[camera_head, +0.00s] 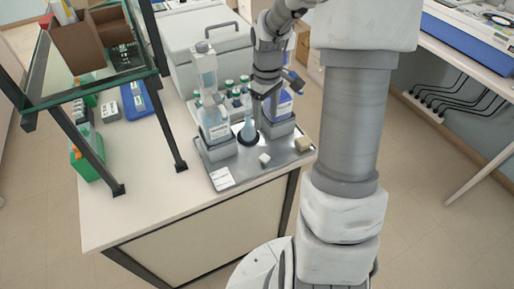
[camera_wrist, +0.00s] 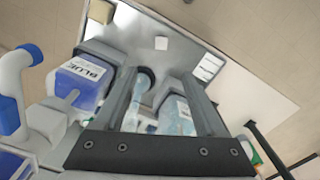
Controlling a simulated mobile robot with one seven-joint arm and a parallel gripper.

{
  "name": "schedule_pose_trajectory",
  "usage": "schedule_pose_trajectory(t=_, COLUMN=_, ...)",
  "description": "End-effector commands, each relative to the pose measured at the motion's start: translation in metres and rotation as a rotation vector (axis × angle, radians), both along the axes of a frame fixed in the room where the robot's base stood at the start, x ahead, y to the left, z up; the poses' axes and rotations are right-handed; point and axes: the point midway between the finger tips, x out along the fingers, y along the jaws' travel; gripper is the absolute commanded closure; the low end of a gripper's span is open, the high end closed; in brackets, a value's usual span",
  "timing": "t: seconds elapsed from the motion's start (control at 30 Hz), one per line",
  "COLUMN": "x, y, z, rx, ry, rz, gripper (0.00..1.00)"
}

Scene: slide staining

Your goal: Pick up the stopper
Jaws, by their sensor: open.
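A small white piece (camera_head: 264,158), which looks like the stopper, lies on the grey metal tray (camera_head: 228,170) near its front edge. It also shows in the wrist view (camera_wrist: 161,43), beyond my fingertips and apart from them. My gripper (camera_wrist: 160,76) is open, with its two fingers spread. Between the fingers I see part of a clear flask (camera_wrist: 143,84) with a dark ring at its base. In the head view the flask (camera_head: 248,131) stands upright on the tray, just below my gripper. I cannot tell whether the fingers touch it.
A bottle labelled BLUE (camera_wrist: 82,78) stands in a grey holder close beside one finger. Another bottle (camera_head: 214,122) stands left of the flask. A beige block (camera_head: 304,145) sits at the tray's right corner. A glass-topped shelf (camera_head: 98,77) stands left; the front counter (camera_head: 140,205) is clear.

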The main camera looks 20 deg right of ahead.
Motion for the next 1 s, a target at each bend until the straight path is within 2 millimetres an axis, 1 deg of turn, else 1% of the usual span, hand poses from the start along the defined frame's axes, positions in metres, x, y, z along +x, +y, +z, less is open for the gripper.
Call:
schedule_pose_trajectory(t=0.17, x=-0.002, y=0.001, z=-0.032, rx=0.003, ry=0.007, rz=0.001, gripper=0.28)
schedule_pose_trajectory(t=0.4, x=-0.002, y=0.001, z=-0.083, rx=0.002, ry=0.007, rz=0.001, gripper=0.28)
schedule_pose_trajectory(t=0.5, x=-0.002, y=0.001, z=-0.101, rx=0.002, ry=0.005, rz=0.0, gripper=0.28)
schedule_pose_trajectory(t=0.63, x=-0.001, y=0.001, z=-0.114, rx=0.001, ry=0.003, rz=0.001, gripper=0.28)
schedule_pose_trajectory(t=0.83, x=-0.002, y=0.001, z=-0.124, rx=0.001, ry=0.004, rz=0.0, gripper=0.28)
schedule_pose_trajectory(t=1.0, x=-0.005, y=0.002, z=-0.146, rx=0.002, ry=0.005, rz=0.001, gripper=0.28)
